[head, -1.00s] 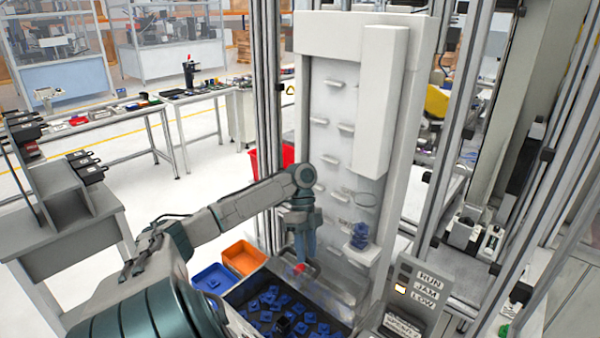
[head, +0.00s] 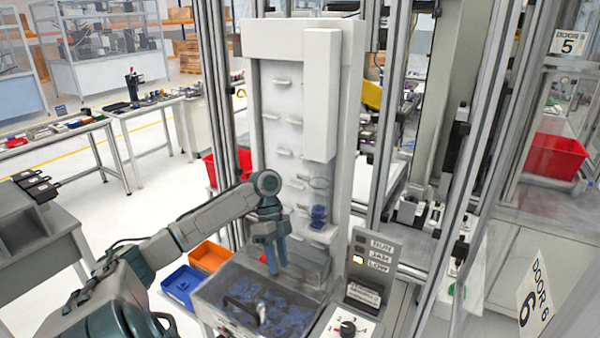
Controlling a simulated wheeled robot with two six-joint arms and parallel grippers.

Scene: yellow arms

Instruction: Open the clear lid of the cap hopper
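The cap hopper (head: 208,297) is a grey bin at the bottom centre, with blue caps (head: 268,308) in it. The caps look hazy, as if seen through the clear lid (head: 240,285), which appears to lie over the bin. A dark curved handle (head: 243,309) shows near its front left. My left gripper (head: 274,268) points down above the rear of the hopper, apart from the handle. Its blue fingers are close together; whether they are open or shut is unclear. A small red part shows beside them. My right gripper is not in view.
A tall white panel (head: 265,100) with small ledges rises behind the hopper. A control box with labels (head: 372,265) and a knob stands close on the right. Blue (head: 181,284) and orange (head: 211,254) bins sit left. Metal posts (head: 390,90) flank the station.

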